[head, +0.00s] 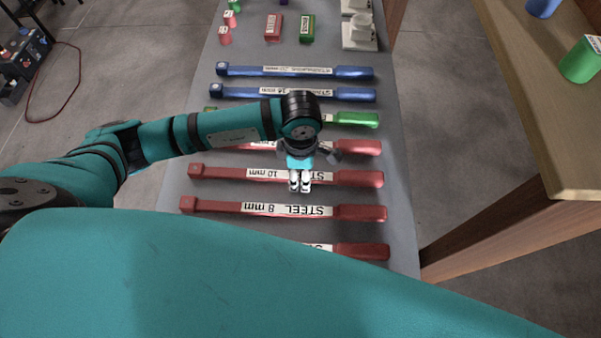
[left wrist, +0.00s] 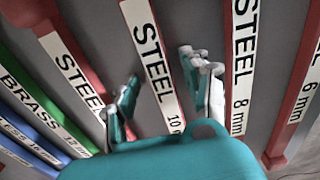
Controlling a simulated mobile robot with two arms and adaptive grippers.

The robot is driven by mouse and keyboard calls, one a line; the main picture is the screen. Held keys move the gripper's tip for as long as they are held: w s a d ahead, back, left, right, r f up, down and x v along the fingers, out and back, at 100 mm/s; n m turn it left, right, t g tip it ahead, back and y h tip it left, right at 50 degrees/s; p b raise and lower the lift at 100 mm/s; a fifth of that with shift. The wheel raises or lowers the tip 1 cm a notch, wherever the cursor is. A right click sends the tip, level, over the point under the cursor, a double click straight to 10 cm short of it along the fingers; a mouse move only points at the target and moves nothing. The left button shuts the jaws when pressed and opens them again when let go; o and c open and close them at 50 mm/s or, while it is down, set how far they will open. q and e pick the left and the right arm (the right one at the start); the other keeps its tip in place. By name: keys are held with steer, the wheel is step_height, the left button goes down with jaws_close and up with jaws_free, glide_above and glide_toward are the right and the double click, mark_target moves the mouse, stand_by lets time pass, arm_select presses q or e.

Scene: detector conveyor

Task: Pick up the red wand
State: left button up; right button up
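Several red wands with white STEEL labels lie crosswise on the grey conveyor. The 10 mm wand (head: 236,172) is under my left gripper (head: 300,187). In the left wrist view, the open, empty fingers (left wrist: 160,68) spread on either side of this wand's label (left wrist: 150,52); I cannot tell how far above it they are. The 8 mm red wand (head: 263,209) lies nearer to me. Another red wand (head: 360,147) lies beyond, partly hidden by my left arm. The nearest red wand (head: 360,251) is partly covered by my body. My right gripper is not in view.
A green wand (head: 357,119) and two blue wands (head: 350,72) lie farther along the conveyor (head: 402,200). Small red and green blocks (head: 307,28) and white pieces (head: 359,30) stand at the far end. A wooden table (head: 520,110) stands at the right.

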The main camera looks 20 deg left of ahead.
arm_select(q)
jaws_close()
steer(key=shift+r, duration=0.15)
